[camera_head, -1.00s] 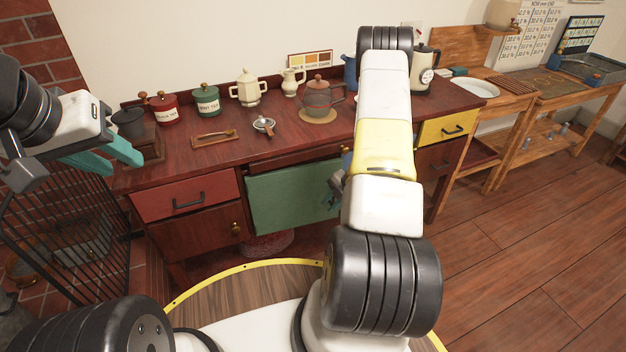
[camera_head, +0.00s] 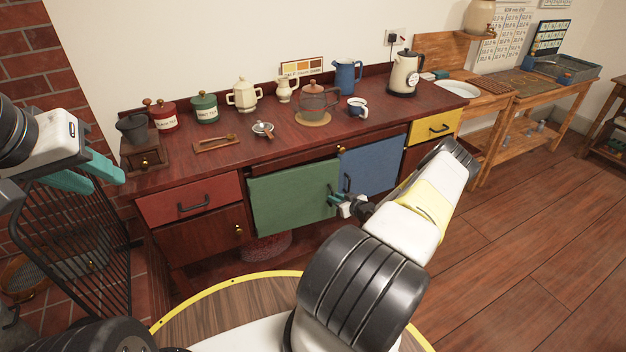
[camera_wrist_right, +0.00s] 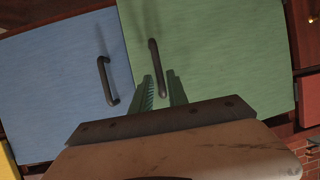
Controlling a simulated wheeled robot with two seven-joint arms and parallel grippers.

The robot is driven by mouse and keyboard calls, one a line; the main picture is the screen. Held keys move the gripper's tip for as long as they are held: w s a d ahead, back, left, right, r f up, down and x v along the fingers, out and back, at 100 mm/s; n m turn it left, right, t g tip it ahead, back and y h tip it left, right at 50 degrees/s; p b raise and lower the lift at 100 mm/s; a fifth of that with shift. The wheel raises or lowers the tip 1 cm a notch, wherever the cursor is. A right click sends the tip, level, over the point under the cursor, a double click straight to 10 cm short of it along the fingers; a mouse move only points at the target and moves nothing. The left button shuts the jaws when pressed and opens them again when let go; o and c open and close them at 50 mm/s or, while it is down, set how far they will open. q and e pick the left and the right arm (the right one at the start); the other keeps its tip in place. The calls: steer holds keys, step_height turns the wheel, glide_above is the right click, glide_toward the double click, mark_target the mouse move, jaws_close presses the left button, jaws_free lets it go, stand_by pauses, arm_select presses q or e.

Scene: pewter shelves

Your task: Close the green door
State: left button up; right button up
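The green door (camera_head: 293,197) is on the front of the dark red cabinet, left of the blue door (camera_head: 370,165). Contact is unclear. My left gripper (camera_head: 95,173) is open and empty at the far left.
The blue door's handle (camera_head: 347,183) is close to my right gripper. Teapots, canisters and a kettle (camera_head: 405,73) stand on the cabinet top. A black metal grille (camera_head: 80,240) stands at the left. The floor at right is clear.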

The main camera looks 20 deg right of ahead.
steer(key=shift+x, duration=1.5)
jaws_close()
